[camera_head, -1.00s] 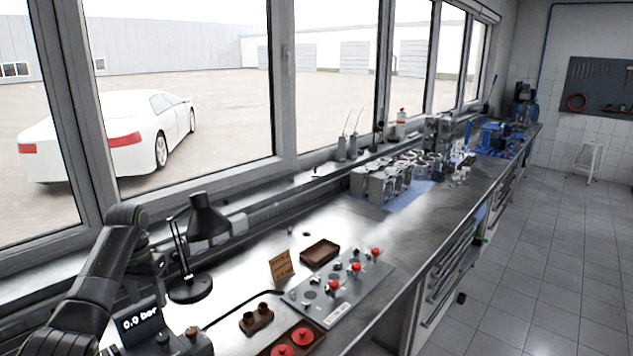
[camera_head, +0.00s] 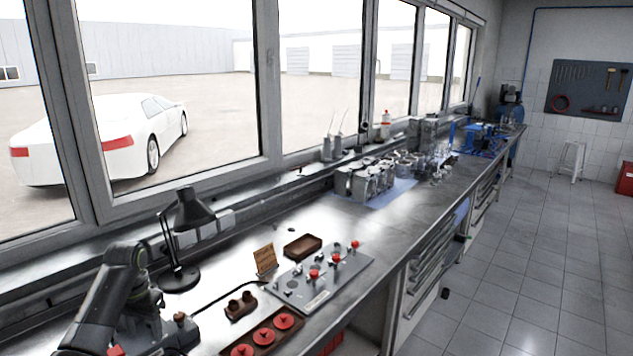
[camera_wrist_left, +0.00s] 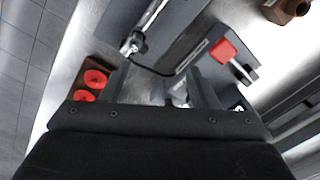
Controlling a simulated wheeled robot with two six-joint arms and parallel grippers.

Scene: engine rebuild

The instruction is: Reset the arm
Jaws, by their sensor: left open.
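My left arm (camera_head: 112,300) comes in at the lower left of the head view, bent above the bench. Its gripper is hard to make out there. In the left wrist view the left gripper (camera_wrist_left: 165,88) is open, with its two fingers apart and nothing clearly held between them. Past the fingers lie a dark tray with red discs (camera_wrist_left: 95,78) on the left and a red-topped part (camera_wrist_left: 222,50) on the right. My right gripper is in neither view.
On the bench stand a black lamp (camera_head: 188,212), a small sign (camera_head: 265,260), a brown tray (camera_head: 290,247), a grey plate with red knobs (camera_head: 322,288), a brown two-hole block (camera_head: 240,307) and a tray of red discs (camera_head: 250,331). Engine parts (camera_head: 365,182) stand farther back.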

